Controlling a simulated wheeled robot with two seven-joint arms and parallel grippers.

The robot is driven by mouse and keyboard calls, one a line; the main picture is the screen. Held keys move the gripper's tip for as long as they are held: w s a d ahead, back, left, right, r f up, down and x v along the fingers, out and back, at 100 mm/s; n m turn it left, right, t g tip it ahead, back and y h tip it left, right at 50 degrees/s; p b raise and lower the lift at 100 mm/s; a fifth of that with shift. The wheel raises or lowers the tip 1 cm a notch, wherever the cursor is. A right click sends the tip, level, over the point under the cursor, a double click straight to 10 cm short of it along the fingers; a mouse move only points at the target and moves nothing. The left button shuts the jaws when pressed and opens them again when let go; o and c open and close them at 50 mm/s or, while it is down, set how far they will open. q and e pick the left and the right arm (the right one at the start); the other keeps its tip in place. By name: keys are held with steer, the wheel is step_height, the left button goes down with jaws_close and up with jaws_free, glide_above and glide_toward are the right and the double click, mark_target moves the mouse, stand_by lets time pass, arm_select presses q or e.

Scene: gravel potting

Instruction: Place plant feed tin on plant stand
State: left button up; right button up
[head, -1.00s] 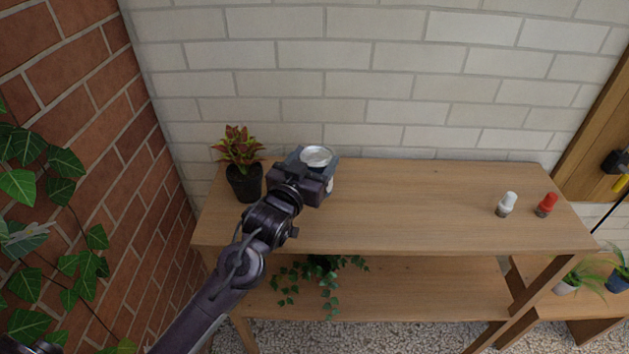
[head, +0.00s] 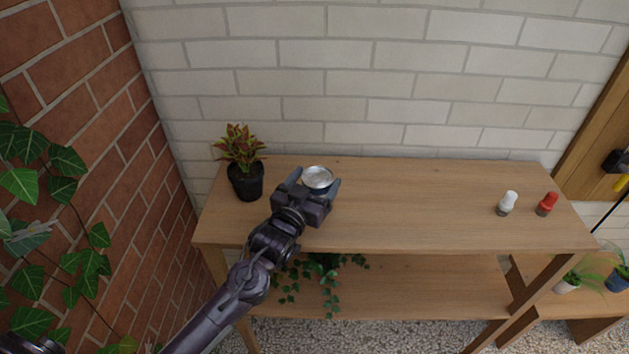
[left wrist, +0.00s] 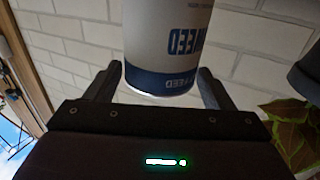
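The plant feed tin (head: 318,178) is over the left part of the wooden plant stand (head: 420,205), with its round silver end facing up. My left gripper (head: 315,184) has its fingers on both sides of the tin and appears shut on it. In the left wrist view the tin (left wrist: 165,45), white with a blue band and blue lettering, sits between the two fingertips (left wrist: 162,75). The tin's lower part is hidden in the head view, so I cannot tell whether it touches the top board. My right gripper is not in view.
A potted plant with red and green leaves (head: 246,180) stands left of the tin. A white-capped bottle (head: 507,203) and a red-capped bottle (head: 547,204) stand at the right end. The board's middle is clear. A pale brick wall (head: 400,80) rises behind.

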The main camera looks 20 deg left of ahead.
arm_select(q)
steer(key=shift+o, duration=0.8)
steer(key=shift+r, duration=0.1)
steer(key=s, duration=0.3)
steer(key=s+b, duration=0.1)
steer(key=s, duration=0.3)
steer(key=s+a, duration=0.1)
steer(key=s, duration=0.2)
steer(key=shift+s+a+b, duration=0.1)
steer(key=shift+s+b, duration=0.1)
steer(key=shift+b, duration=0.15)
steer(key=shift+s, duration=0.75)
